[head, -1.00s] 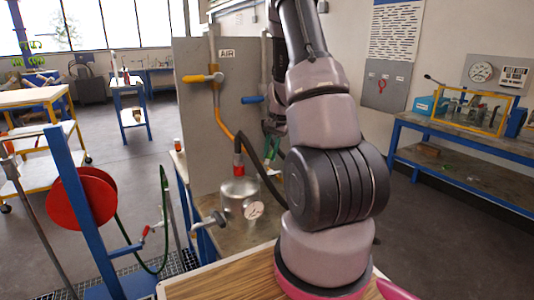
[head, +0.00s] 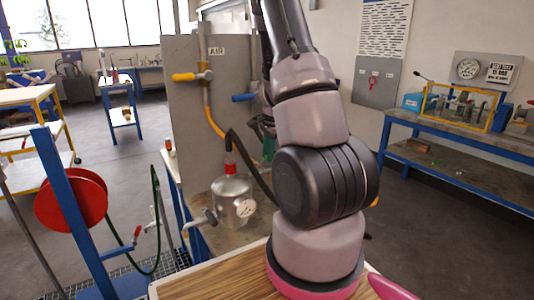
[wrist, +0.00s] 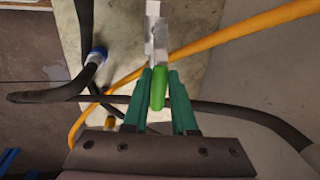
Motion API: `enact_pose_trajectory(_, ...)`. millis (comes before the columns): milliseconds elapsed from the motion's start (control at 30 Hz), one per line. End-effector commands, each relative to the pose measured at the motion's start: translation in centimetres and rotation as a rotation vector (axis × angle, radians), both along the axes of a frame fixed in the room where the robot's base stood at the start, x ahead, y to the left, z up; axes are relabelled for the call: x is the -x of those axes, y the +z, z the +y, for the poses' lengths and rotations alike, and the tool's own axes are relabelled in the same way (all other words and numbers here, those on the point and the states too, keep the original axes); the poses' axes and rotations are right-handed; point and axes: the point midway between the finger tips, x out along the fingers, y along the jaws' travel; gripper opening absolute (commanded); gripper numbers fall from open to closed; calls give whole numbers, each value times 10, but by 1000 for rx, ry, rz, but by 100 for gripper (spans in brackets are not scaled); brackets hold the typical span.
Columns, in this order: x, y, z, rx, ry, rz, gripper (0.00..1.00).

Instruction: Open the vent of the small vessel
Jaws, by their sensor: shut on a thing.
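My gripper (wrist: 159,76) has dark green fingers, shut on a bright green handle (wrist: 158,92) in the wrist view. The handle points at a silver fitting (wrist: 154,25) just beyond the fingertips. In the head view my gripper (head: 268,149) is a small green patch, mostly hidden behind my arm. The small vessel (head: 230,200) is a silver cylinder on the bench, with a red fitting (head: 230,166) on top and a round gauge (head: 245,208) on its side. I cannot tell from these views how the green handle connects to the vessel.
A grey panel (head: 185,120) marked AIR carries a yellow-handled valve (head: 190,76) and a blue handle (head: 244,97). An orange hose (wrist: 240,32) and a black hose (wrist: 235,108) cross near my fingers. A red reel (head: 70,200) stands left.

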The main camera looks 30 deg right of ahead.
Motion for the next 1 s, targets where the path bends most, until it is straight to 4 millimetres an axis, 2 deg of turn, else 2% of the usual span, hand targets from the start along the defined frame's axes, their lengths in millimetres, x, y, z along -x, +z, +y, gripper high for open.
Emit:
enact_pose_trajectory(500,1,1,-1,1,-21,-2,0)
enact_pose_trajectory(533,1,1,-1,1,-21,-1,33)
enact_pose_trajectory(600,1,1,-1,0,-19,-1,56)
enact_pose_trajectory(867,1,0,0,0,-18,0,56)
enact_pose_trajectory(1000,1,6,0,1,-17,-2,56)
